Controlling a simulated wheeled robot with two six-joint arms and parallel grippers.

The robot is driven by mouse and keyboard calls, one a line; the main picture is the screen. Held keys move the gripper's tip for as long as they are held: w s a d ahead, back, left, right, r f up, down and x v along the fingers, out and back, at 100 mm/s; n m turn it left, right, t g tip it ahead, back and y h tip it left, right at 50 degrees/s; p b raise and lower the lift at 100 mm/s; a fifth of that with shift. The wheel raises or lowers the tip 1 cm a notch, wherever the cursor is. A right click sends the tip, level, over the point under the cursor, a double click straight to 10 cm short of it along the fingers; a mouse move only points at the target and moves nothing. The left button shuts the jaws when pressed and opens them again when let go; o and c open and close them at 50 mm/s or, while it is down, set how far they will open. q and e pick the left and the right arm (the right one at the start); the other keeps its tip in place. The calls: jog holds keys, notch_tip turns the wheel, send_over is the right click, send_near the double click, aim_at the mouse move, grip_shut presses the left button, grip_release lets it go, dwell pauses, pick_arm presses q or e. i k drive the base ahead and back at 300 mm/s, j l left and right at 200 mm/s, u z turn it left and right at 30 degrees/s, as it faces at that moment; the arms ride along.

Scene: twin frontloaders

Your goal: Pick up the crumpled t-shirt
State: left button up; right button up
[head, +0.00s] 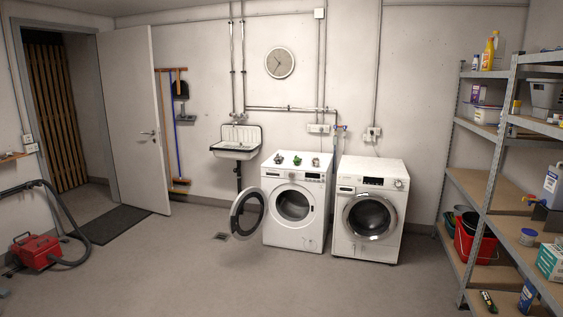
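Several small items lie on top of the left front-loading machine (310,180) in the head view. One is a dark and pale lump (278,158), one is a small green thing (296,160), and one is a greyish lump (315,162). They are too small for me to tell whether any is the crumpled t-shirt. I cannot make out a t-shirt anywhere else. The left machine's round door (248,214) stands open to the left, and its drum opening looks dark. Neither of my grippers is in view.
The right machine (345,222) has its door shut. A sink (236,142) hangs on the back wall. Metal shelves (484,186) with bottles and buckets stand at right. A red vacuum (36,251) with a hose sits at left. The floor in front is clear.

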aim_at(315, 161)
jog(key=i+l+z, duration=0.2)
jog(key=i, duration=0.25)
jog(key=i+l+z, duration=0.15)
jog(key=i, duration=0.35)
jog(key=i+l+z, duration=0.2)
jog(key=i, duration=0.3)
jog(key=i+l, duration=0.1)
jog(key=i, duration=1.7)
jog(key=i+u, duration=0.35)
jog(key=i, duration=1.6)
